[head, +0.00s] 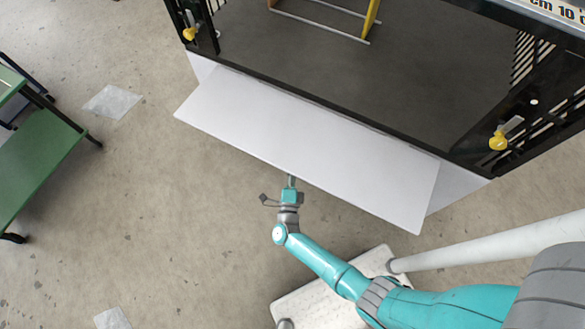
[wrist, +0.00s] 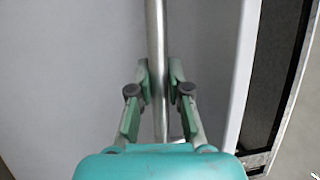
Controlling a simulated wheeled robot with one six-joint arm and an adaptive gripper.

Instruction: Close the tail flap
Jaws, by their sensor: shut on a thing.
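The tail flap (head: 310,140) is a long white panel standing out from the edge of a dark bed in the head view. My gripper (head: 291,180) is at the middle of its outer edge. In the wrist view a thin metal bar (wrist: 155,40) runs between the two green-padded fingers of my gripper (wrist: 159,78), which is shut on it. A white panel surface (wrist: 205,60) lies just right of the bar. In the head view the bar is mostly hidden by my gripper.
The dark bed (head: 330,75) has yellow latches at its left (head: 189,33) and right (head: 498,142) corners. A green cart (head: 40,160) stands at the left.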

